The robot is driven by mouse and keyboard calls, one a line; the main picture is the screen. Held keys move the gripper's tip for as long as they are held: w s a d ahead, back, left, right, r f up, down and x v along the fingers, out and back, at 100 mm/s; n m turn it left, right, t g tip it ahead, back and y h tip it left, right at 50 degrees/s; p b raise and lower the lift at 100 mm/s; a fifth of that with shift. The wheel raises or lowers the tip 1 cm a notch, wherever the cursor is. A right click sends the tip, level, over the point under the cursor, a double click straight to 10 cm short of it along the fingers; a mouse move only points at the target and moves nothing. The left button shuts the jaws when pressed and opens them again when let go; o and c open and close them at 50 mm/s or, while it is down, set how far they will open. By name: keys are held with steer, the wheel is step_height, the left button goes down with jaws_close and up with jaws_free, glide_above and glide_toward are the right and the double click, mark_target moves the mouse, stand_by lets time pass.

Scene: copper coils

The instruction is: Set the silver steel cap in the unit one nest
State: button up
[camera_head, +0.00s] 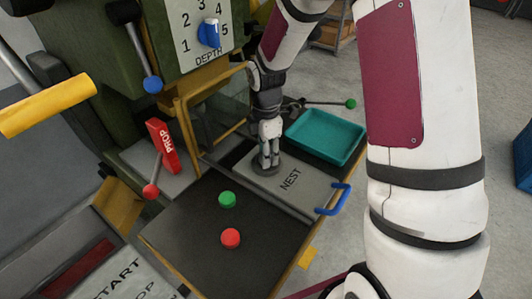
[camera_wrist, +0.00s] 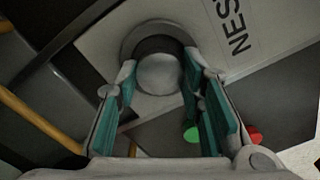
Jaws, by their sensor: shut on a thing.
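The silver steel cap (camera_wrist: 160,76) shows in the wrist view as a pale round disc between my fingertips. My gripper (camera_wrist: 160,66) is shut on it. The cap overlaps the dark round nest recess (camera_wrist: 150,32) in the grey plate marked NEST; I cannot tell whether it rests in the recess or hangs just above it. In the head view my gripper (camera_head: 268,163) points down over the round nest on the NEST plate (camera_head: 292,194), and its fingers hide the cap there.
A teal tray (camera_head: 325,137) lies beyond the plate to the right, and a blue handle (camera_head: 340,198) is at the plate's right end. A green button (camera_head: 227,199) and a red button (camera_head: 230,238) stand on the dark panel. A red PROP lever (camera_head: 162,146) is left.

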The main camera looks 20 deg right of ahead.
steer(key=shift+f, duration=0.15)
steer(key=shift+f, duration=0.15)
steer(key=o, duration=1.1)
step_height(320, 180, up, 13)
steer(key=shift+f+p, duration=0.15)
steer(key=shift+p, duration=0.9)
steer(key=s+r+m+t, duration=0.1)
steer(key=s+r+m, duration=1)
steer(key=s, duration=0.5)
steer(key=s+m, duration=0.2)
steer(key=s, duration=0.3)
steer(key=s+m, duration=0.3)
steer(key=s, duration=0.2)
steer(key=s+r+m+t, duration=0.1)
steer(key=s+m, duration=0.1)
steer(key=s, duration=0.3)
steer(key=shift+r, duration=0.1)
